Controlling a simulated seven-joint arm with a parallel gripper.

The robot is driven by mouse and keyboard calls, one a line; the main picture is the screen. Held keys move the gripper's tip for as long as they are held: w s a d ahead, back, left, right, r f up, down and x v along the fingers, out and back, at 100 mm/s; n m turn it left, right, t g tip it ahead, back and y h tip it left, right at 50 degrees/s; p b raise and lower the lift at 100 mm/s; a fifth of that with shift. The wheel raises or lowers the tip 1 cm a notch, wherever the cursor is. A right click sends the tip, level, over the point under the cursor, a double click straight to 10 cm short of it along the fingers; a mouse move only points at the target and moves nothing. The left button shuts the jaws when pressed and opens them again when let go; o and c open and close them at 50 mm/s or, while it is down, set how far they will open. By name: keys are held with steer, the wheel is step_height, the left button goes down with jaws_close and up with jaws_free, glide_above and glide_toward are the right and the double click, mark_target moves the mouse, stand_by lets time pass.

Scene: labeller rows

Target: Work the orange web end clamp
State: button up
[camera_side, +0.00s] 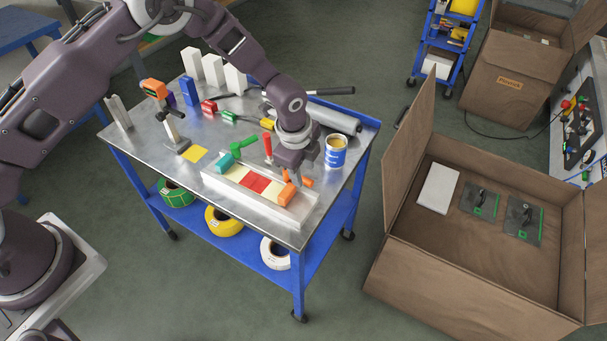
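The orange web end clamp (286,194) is an orange block at the right end of a strip with red and cream sections (256,183). The strip lies in a pale tray-like fixture (225,188) on the metal-topped table. A smaller orange part (306,182) shows just right of the block and may be its lever. A teal block (225,162) with a green lever (243,146) is at the strip's left end. My gripper (297,180) points down right at the orange clamp. Its fingers are small and partly hidden, so contact and opening cannot be told.
A blue-labelled can (335,151) stands close right of my gripper. A red upright piece (267,148) stands behind the strip. A stand with an orange head (154,89), a yellow square (194,153) and several small blocks are farther left. An open cardboard box (470,285) is at the right.

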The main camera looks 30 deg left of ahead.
steer(key=shift+w+f, duration=0.15)
steer(key=shift+f, duration=0.6)
steer(key=shift+w+f, duration=0.15)
steer(key=shift+f, duration=0.55)
jaws_close()
